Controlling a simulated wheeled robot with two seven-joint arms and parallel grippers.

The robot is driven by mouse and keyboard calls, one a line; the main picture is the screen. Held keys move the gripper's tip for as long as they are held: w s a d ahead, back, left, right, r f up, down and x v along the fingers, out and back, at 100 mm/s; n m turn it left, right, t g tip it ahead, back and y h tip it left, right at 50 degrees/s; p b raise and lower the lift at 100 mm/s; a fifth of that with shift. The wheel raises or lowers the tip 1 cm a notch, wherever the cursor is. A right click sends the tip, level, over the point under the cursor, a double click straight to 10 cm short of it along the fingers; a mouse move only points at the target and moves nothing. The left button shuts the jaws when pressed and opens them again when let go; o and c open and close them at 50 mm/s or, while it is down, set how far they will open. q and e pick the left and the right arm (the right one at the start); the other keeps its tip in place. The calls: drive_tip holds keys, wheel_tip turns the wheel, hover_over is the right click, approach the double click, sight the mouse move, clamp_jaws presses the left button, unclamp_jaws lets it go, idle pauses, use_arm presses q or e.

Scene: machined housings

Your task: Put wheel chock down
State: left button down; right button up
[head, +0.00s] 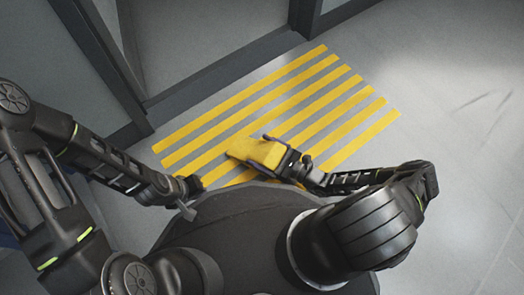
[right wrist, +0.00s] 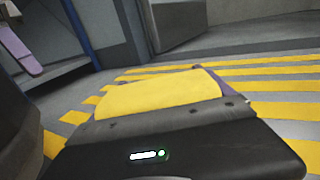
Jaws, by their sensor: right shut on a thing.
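The wheel chock (head: 254,151) is a yellow block in the middle of the head view, in front of the yellow floor stripes. My right gripper (head: 274,150) is shut on it. In the right wrist view the chock (right wrist: 160,94) sticks out beyond the dark gripper body (right wrist: 175,140), with striped floor behind it. I cannot tell whether its underside touches the floor. My left gripper (head: 190,196) is at the left, apart from the chock; its fingers are too small and dark to tell open from shut.
Yellow stripes (head: 310,95) mark the grey floor. A grey wall with a door frame (head: 150,98) stands behind them at the upper left. The floor at the right (head: 450,120) is clear. A blue post (right wrist: 75,30) shows in the right wrist view.

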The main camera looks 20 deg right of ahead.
drive_tip(key=o, duration=1.8)
drive_tip(key=shift+f, duration=0.15)
drive_tip(key=shift+s+d+r, duration=0.15)
drive_tip(key=shift+d+r, duration=0.05)
drive_tip(key=p+v, duration=0.2)
drive_tip(key=v, duration=0.9)
drive_tip(key=shift+s+d, duration=0.15)
drive_tip(key=shift+s, duration=0.05)
